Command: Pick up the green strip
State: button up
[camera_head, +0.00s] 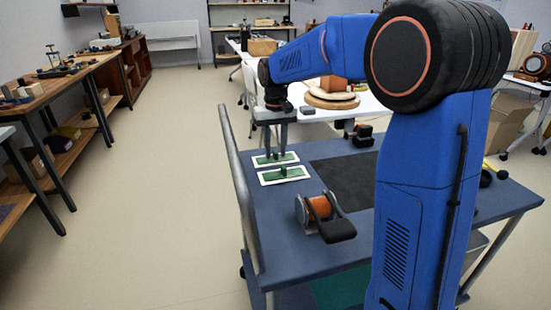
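Two green strips lie on the blue-grey cart top (285,233), each inside a white rectangular border. The far green strip (262,160) is directly under my gripper, and the near green strip (271,177) lies just in front of it. Each carries a small dark raised part near its middle.
An orange spool on a grey holder (319,208) stands in front of the strips. A dark mat (345,178) lies to their right. A grey rail (240,190) runs along the cart's left edge. Small black objects (361,133) sit at the back.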

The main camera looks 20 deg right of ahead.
aim_at(276, 151)
grip_shut()
jog(key=shift+r, duration=0.1)
notch_tip(276, 151, up, 10)
dwell(0.6)
